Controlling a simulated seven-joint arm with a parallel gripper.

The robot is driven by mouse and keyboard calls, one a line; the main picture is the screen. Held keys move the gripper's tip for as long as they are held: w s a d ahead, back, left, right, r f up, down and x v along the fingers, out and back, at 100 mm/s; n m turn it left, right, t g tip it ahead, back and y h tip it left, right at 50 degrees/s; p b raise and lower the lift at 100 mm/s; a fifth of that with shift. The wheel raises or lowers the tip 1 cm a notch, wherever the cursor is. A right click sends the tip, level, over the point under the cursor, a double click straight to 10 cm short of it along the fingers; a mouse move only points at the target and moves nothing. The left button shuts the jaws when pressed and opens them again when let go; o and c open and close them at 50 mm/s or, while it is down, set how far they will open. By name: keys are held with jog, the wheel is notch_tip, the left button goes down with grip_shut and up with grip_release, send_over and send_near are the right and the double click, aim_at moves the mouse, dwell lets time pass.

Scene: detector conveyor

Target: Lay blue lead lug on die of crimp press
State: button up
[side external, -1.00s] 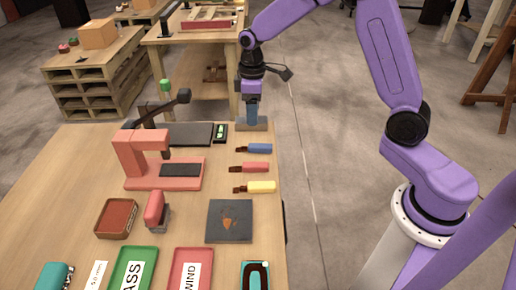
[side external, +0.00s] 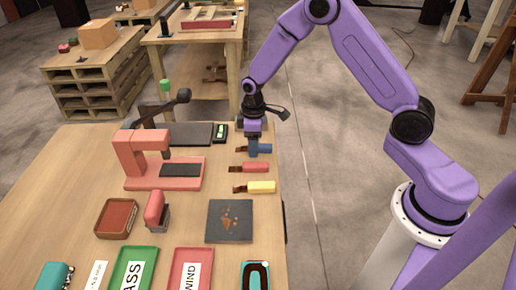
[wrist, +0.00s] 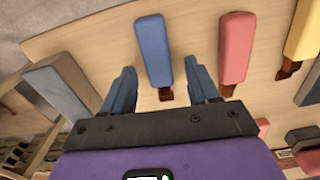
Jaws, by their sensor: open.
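The blue lead (wrist: 154,48) lies on the table, between my gripper's two fingers in the wrist view. Its small brown lug (wrist: 166,94) points toward the wrist. In the side view the lead (side external: 265,149) is partly hidden by my gripper (side external: 254,149), which is low over it. My gripper (wrist: 162,84) is open, with a gap on each side of the lead. A red C-shaped frame (side external: 131,158) with a dark flat pad (side external: 181,170) stands to the left; it looks like the crimp press. No lug shows on the pad.
A red lead (side external: 255,167) and a yellow lead (side external: 262,187) lie in a row nearer the camera. A grey block (wrist: 62,85) is beside the blue lead. A dark lever arm (side external: 165,108) rises behind the red frame. A dark square mat (side external: 229,221) lies in front.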

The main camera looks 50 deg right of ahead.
jog(key=shift+f, duration=0.1)
grip_shut()
